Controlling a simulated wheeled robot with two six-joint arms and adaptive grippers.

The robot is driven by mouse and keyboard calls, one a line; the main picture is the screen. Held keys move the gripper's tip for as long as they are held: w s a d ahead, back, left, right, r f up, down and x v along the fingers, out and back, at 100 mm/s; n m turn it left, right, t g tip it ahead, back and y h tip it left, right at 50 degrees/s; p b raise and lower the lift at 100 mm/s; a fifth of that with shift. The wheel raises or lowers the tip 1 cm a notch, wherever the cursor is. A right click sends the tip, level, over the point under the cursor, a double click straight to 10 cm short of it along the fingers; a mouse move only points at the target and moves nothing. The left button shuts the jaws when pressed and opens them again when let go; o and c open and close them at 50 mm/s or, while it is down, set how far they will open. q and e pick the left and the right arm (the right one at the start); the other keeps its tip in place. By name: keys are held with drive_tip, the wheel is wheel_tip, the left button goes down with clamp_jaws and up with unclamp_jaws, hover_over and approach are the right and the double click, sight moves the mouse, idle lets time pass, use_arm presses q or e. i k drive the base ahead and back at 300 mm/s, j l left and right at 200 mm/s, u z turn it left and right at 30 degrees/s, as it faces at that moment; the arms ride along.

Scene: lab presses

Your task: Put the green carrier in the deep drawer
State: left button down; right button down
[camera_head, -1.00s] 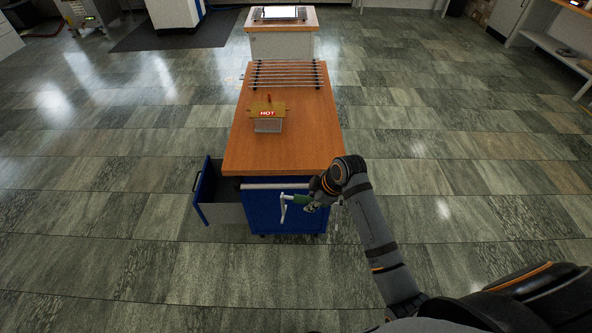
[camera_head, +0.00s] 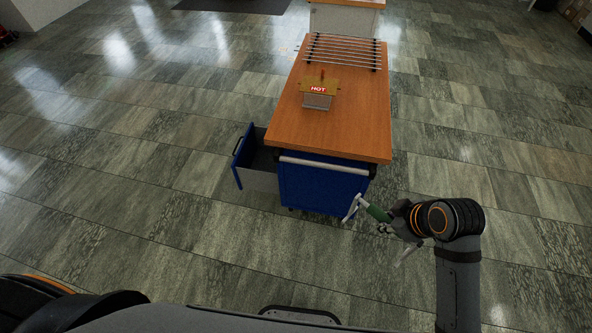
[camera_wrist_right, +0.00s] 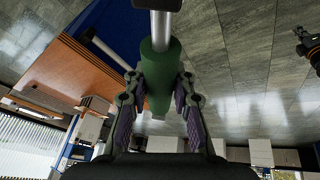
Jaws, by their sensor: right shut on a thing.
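The green carrier (camera_head: 376,212) has a green grip and a pale metal frame. My right gripper (camera_head: 389,222) is shut on its green grip, to the right of the blue cart's front and above the floor. The right wrist view shows the green grip (camera_wrist_right: 160,75) between the two fingers (camera_wrist_right: 160,100), with a metal rod running up from it. The deep drawer (camera_head: 262,178) looks to be the open blue-fronted one on the cart's left side, pulled out leftward. Its inside is dark and partly hidden. My left gripper is not in view.
The blue cart (camera_head: 325,186) has a wooden top (camera_head: 345,125) and a white front handle bar. On the top are a box with a HOT sign (camera_head: 318,90) and a rack of rods (camera_head: 343,48). Tiled floor around the cart is clear.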

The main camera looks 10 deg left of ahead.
sight(265, 169)
drive_tip(key=i+j+z, duration=0.1)
drive_tip(key=j, duration=0.25)
drive_tip(key=i+j+z, duration=0.25)
drive_tip(key=i+j, duration=0.15)
drive_tip(key=j, duration=0.3)
drive_tip(key=i+j+z, duration=0.15)
drive_tip(key=j, duration=0.25)
drive_tip(key=i+j+z, duration=0.1)
drive_tip(key=j, duration=0.3)
drive_tip(key=i+j+z, duration=0.1)
drive_tip(key=j, duration=0.3)
drive_tip(key=i+j+z, duration=0.15)
drive_tip(key=j, duration=0.25)
drive_tip(key=i+j, duration=0.1)
drive_tip(key=j, duration=0.4)
drive_tip(key=i+j, duration=0.1)
drive_tip(key=j, duration=0.35)
drive_tip(key=i+j, duration=0.1)
drive_tip(key=j, duration=0.4)
